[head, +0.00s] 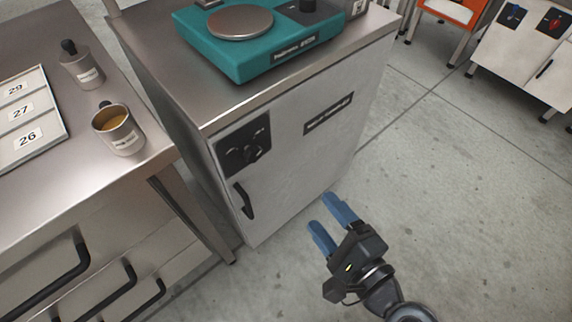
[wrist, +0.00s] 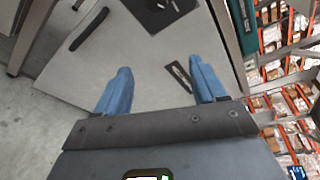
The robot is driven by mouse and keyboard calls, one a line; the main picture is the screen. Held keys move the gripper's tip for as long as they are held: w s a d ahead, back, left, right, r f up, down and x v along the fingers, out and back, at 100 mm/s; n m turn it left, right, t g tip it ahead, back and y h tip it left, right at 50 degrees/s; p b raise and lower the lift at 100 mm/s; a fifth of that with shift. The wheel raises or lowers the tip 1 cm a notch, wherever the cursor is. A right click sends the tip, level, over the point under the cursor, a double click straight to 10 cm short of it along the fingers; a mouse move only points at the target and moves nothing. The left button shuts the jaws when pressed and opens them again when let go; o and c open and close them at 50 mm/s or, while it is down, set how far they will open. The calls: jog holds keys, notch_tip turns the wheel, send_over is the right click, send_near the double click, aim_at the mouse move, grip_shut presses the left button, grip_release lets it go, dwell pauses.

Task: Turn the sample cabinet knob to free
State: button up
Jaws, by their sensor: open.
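The sample cabinet is a pale cabinet (head: 290,160) with a steel top, standing in the middle of the head view. Its black knob (head: 250,152) sits on a dark plate at the upper left of the door, above a black handle (head: 243,200). In the wrist view the dark knob plate (wrist: 160,10) is cut off by the top edge, and the handle (wrist: 88,28) is at upper left. My gripper (head: 331,222) has blue fingers, open and empty, in front of the door's lower right, apart from the knob. The knob's exact setting is too small to read.
A teal scale (head: 262,58) stands on the cabinet. A steel bench (head: 60,190) to the left holds a mug (head: 118,130), another container (head: 82,68) and a numbered board (head: 28,112). The floor (head: 450,220) to the right is clear.

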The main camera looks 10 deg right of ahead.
aim_at(256, 157)
jog(key=shift+w+a+f+m+y+b, duration=0.2)
jog(key=shift+w+a+m+y+b, duration=0.4)
jog(key=shift+w+a, duration=1.65)
jog(key=shift+w+a+f+m+y+b, duration=0.25)
jog(key=shift+w+a+m+y, duration=0.75)
jog(key=shift+w, duration=2)
jog(key=shift+w+a+f+m+y+b, duration=0.25)
jog(key=shift+w+a+m, duration=0.65)
jog(key=shift+w+a, duration=1.6)
jog(key=shift+w+d+r, duration=0.1)
jog(key=shift+w+d, duration=0.05)
jog(key=shift+c, duration=0.4)
jog(key=c, duration=1)
